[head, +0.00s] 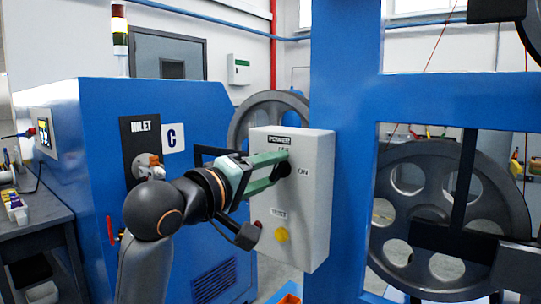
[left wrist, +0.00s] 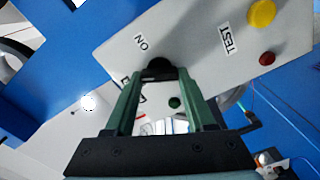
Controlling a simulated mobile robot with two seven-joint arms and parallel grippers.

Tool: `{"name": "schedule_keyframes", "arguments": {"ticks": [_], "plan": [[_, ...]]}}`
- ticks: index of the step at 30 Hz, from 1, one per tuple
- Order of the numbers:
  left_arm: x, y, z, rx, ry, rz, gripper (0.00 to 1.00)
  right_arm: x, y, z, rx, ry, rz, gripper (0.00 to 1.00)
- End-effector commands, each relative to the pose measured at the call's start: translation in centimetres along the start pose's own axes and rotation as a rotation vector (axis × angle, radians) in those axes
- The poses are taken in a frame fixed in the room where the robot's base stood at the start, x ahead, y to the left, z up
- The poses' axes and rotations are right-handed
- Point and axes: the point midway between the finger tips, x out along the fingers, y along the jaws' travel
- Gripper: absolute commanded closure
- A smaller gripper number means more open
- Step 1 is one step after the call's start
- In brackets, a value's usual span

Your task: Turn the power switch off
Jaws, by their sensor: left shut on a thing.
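The power switch is a dark knob (head: 286,170) on the front of a light grey control box (head: 310,225). The box carries a POWER label (head: 279,138), a partly hidden label below it, and an ON label (head: 303,171) to the right. My left gripper (head: 282,168) reaches in from the left with its green fingers at the knob. In the left wrist view the fingertips (left wrist: 158,76) are closed around the dark knob (left wrist: 158,65), with ON printed beside it. The fingers hide part of the knob, so its exact setting cannot be read. My right gripper is not seen.
Below the switch are a TEST label (head: 279,213), a yellow button (head: 282,235) and a red button (head: 258,224). A blue post (head: 346,130) stands right of the box, with a large pulley (head: 400,255) beyond. A blue machine (head: 85,130) stands at left.

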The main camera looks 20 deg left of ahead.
Motion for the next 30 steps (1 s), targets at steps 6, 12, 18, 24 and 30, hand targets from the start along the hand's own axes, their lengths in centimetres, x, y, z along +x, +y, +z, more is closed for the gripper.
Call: {"name": "schedule_keyframes", "arguments": {"ticks": [6,12,18,24,30], "plan": [[0.0,0.3,-0.1,-0.195,-0.002,-0.003,1.00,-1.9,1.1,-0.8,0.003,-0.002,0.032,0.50],[0.0,0.2,-0.1,-0.332,-0.001,-0.003,1.00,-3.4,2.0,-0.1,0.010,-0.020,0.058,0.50],[0.0,-0.1,0.0,-0.421,-0.001,-0.003,1.00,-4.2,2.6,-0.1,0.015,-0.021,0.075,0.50],[0.0,-0.2,0.0,-0.465,0.001,-0.002,1.00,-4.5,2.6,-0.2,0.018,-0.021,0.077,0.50],[0.0,-0.3,0.1,-0.477,0.001,-0.001,1.00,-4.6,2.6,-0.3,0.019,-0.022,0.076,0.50]]}}
